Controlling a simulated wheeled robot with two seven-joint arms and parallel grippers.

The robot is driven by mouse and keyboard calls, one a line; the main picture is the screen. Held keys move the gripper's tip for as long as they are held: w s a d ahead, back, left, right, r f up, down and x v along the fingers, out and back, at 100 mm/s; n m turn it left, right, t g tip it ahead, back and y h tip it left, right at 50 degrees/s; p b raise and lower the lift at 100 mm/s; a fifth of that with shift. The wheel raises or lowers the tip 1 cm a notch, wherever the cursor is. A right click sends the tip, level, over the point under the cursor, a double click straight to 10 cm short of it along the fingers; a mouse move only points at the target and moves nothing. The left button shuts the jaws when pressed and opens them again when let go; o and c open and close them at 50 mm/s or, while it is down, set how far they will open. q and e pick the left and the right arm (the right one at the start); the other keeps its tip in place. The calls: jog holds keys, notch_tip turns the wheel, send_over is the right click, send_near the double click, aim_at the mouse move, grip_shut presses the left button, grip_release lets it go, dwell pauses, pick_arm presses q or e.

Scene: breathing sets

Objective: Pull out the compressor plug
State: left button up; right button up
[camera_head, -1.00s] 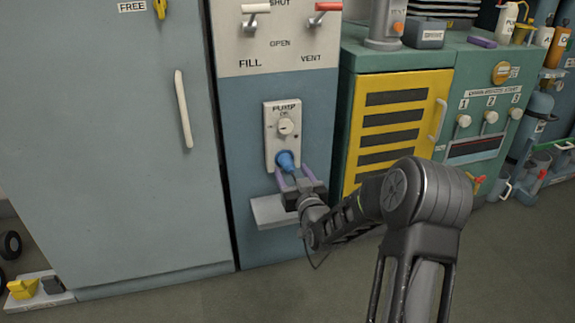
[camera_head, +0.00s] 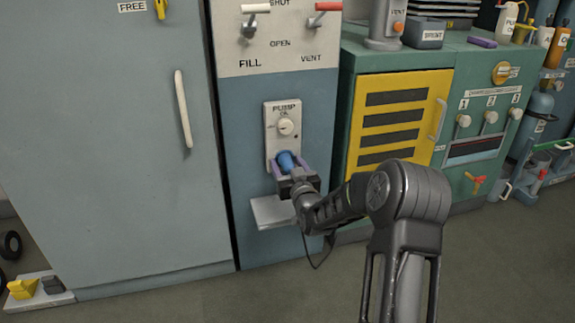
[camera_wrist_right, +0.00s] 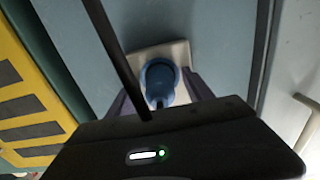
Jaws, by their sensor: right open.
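The blue compressor plug (camera_head: 287,162) sits at the lower socket of the white pump plate (camera_head: 270,127), below its round knob. It also shows in the right wrist view (camera_wrist_right: 160,81), with a dark cable running from it towards the gripper. My right gripper (camera_head: 291,164) is open, its purple fingers on either side of the plug. In the right wrist view the fingers (camera_wrist_right: 160,92) stand left and right of the plug with gaps, so they do not appear to press on it. My left gripper is not in view.
A small pale shelf (camera_head: 272,213) juts out below the gripper. A yellow louvred panel (camera_head: 402,110) stands to the right and a large grey door (camera_head: 110,150) to the left. Fill and vent levers (camera_head: 318,18) are above. The floor in front is clear.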

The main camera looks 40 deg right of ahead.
dwell(0.6)
grip_shut()
dwell(0.5)
jog(key=shift+s, duration=0.1)
dwell(0.3)
jog(key=shift+v, duration=2.9)
